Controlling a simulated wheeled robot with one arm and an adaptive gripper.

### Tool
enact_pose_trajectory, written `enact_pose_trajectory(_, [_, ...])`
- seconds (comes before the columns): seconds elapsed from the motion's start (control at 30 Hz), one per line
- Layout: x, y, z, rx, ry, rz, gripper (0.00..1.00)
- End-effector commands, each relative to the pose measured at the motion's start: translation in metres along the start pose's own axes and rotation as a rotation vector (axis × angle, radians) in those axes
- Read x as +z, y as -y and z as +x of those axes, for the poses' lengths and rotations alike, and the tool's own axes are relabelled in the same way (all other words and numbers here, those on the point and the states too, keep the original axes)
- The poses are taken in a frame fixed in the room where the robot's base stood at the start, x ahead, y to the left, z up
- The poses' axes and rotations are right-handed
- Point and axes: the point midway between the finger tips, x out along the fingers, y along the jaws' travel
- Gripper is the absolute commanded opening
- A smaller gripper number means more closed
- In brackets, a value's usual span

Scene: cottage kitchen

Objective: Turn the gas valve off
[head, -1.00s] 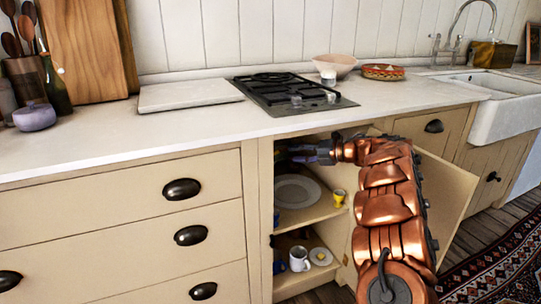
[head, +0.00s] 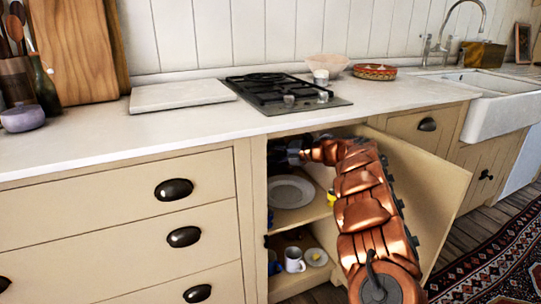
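The gas valve cannot be made out in the head view; the dark upper part of the open cabinet under the hob is shadowed and partly covered by my arm. My gripper (head: 291,154) is inside this cabinet, near the top of its opening, under the countertop. It is small and in shadow, so I cannot tell whether its fingers are open or shut. The gas hob (head: 283,93) sits on the counter above. The cabinet door (head: 432,185) stands open to the right of my copper arm.
A plate (head: 290,192) lies on the cabinet's upper shelf, with a yellow cup (head: 331,197) beside my arm. Below are a white mug (head: 294,260) and a small saucer (head: 316,257). The cabinet frame and the countertop edge (head: 190,146) closely border the arm.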

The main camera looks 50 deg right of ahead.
Motion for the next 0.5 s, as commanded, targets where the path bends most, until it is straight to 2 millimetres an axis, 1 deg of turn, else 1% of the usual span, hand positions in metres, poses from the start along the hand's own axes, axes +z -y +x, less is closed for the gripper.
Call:
enact_pose_trajectory(0.03, [0.0000,0.0000,0.0000,0.000,0.000,0.000,0.31])
enact_pose_trajectory(0.33, [-0.0001,-0.0001,0.0000,0.000,-0.001,-0.001,0.00])
enact_pose_trajectory(0.5, [-0.0002,-0.0002,0.0000,0.000,-0.001,-0.001,0.00])
